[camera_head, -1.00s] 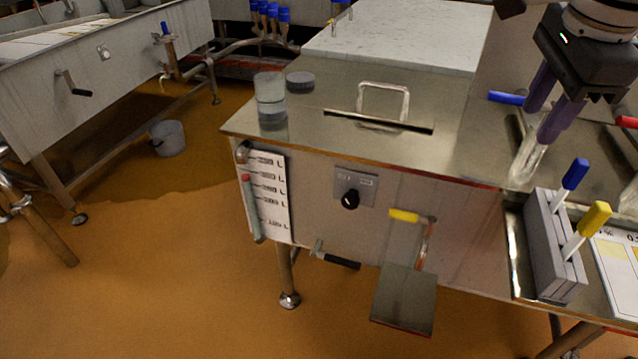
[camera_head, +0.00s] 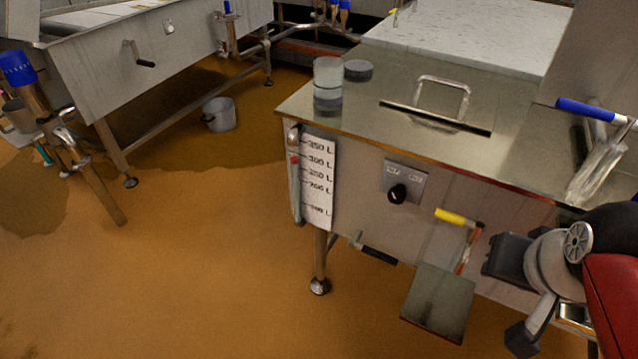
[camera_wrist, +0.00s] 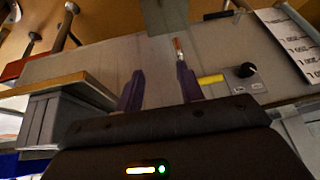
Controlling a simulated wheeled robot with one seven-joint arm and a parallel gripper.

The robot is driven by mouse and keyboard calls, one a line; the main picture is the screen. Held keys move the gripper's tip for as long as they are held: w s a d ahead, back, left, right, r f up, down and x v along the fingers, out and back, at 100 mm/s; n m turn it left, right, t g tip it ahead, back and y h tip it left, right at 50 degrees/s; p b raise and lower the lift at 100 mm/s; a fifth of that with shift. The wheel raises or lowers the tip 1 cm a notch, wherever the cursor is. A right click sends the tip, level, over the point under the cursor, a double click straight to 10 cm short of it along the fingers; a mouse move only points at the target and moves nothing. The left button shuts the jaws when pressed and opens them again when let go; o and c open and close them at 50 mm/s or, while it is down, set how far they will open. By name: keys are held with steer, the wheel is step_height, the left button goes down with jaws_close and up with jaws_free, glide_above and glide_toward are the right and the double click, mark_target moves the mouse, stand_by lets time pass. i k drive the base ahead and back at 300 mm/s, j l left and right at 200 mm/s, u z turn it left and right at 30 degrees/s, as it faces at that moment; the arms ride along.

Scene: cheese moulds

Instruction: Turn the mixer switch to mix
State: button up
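The mixer switch is a black knob (camera_head: 397,193) on a small grey plate (camera_head: 405,177) on the front of the steel vat (camera_head: 350,170). The two labels on the plate are too small to read. In the wrist view the knob (camera_wrist: 246,70) is at the right, beyond my right finger. My gripper (camera_wrist: 158,85) shows two purple fingers apart with nothing between them, in front of the vat's front wall and not touching the knob. In the head view my wrist is at the lower right, and the fingers are not clearly visible.
A yellow-handled valve (camera_head: 456,218) sits just right of the knob, above a grey plate (camera_head: 438,303). A volume scale (camera_head: 318,185) is at the left. A lidded jar (camera_head: 328,85) stands on top. A grey block (camera_wrist: 68,120) is left of my gripper. Floor in front is free.

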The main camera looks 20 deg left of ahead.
mark_target(396, 194)
steer(key=l+u, duration=0.15)
steer(key=u, duration=0.25)
steer(key=i+l+u, duration=0.1)
steer(key=u, duration=0.25)
steer(key=l+u, duration=0.25)
steer(key=u, duration=0.15)
steer(key=i, duration=0.35)
steer(key=k, duration=0.5)
steer(key=k+l+u, duration=0.2)
steer(key=u, duration=0.2)
steer(key=k+l+u, duration=0.15)
steer(key=k+u, duration=0.25)
steer(key=i, duration=0.05)
